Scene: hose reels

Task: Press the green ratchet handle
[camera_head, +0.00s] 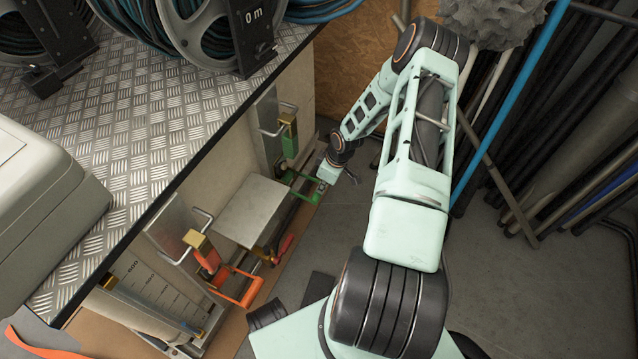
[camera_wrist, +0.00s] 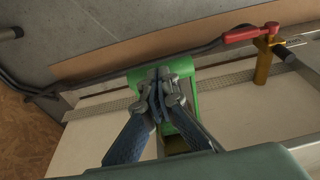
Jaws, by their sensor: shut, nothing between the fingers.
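The green ratchet handle (camera_head: 308,196) sits low in front of the bench, to the right of a flat grey plate. In the wrist view it is a green loop (camera_wrist: 186,100) behind my fingers. My arm partly hides the handle's right end in the head view.
The red lever also shows in the wrist view (camera_wrist: 250,33). Hose reels (camera_head: 205,30) stand on the metal bench top. Pipes (camera_head: 590,130) lean at the right; floor between is clear.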

